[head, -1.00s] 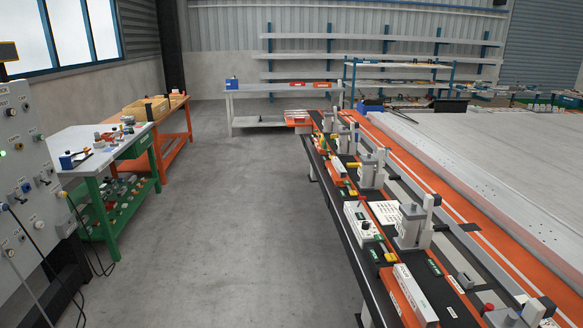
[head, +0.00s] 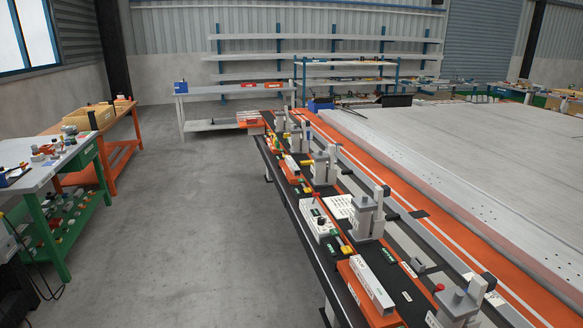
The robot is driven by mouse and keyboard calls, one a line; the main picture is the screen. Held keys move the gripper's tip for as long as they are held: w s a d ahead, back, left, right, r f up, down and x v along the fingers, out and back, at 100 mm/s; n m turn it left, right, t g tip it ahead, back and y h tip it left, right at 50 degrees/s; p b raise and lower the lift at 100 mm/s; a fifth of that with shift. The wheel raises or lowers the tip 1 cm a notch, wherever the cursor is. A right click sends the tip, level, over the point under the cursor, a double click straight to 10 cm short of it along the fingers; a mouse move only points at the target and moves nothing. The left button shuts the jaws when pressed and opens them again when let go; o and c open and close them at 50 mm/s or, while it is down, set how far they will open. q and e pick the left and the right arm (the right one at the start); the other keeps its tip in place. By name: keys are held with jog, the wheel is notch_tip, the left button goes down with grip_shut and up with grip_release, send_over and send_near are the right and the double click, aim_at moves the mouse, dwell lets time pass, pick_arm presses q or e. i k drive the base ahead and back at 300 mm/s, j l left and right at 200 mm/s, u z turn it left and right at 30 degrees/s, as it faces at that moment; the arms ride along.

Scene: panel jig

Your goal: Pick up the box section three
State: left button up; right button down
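A long pale box-shaped piece (head: 372,284) lies on an orange block (head: 363,303) at the near end of the jig rail; its dark marking is too small to read. A smaller pale piece (head: 291,166) lies on orange farther along the rail. I cannot tell which piece, if any, is box section three. Neither of my grippers is in view.
Grey clamp units (head: 368,217) and a white control box (head: 319,217) line the dark rail. A large pale panel table (head: 470,140) lies to the right. A green bench (head: 55,165) and an orange bench (head: 105,130) stand left. The grey floor (head: 190,200) between is clear.

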aim_at(294, 169)
jog(key=i+j+u, duration=0.2)
jog(key=i+j, duration=0.2)
jog(key=i, duration=0.15)
jog(key=i+j+u, duration=0.15)
jog(key=i, duration=1.1)
jog(key=i+j+u, duration=0.15)
jog(key=i, duration=1.75)
jog(key=i+j+z, duration=0.1)
jog(key=i, duration=0.6)
jog(key=i+z, duration=0.35)
jog(key=i+j+z, duration=0.1)
jog(key=z, duration=0.25)
jog(key=i+j+z, duration=0.2)
jog(key=i+z, duration=0.35)
jog(key=z, duration=0.3)
jog(key=i+j+z, duration=0.15)
jog(key=z, duration=0.3)
jog(key=i+j+z, duration=0.2)
jog(key=z, duration=0.3)
jog(key=i+j+z, duration=0.15)
jog(key=z, duration=0.3)
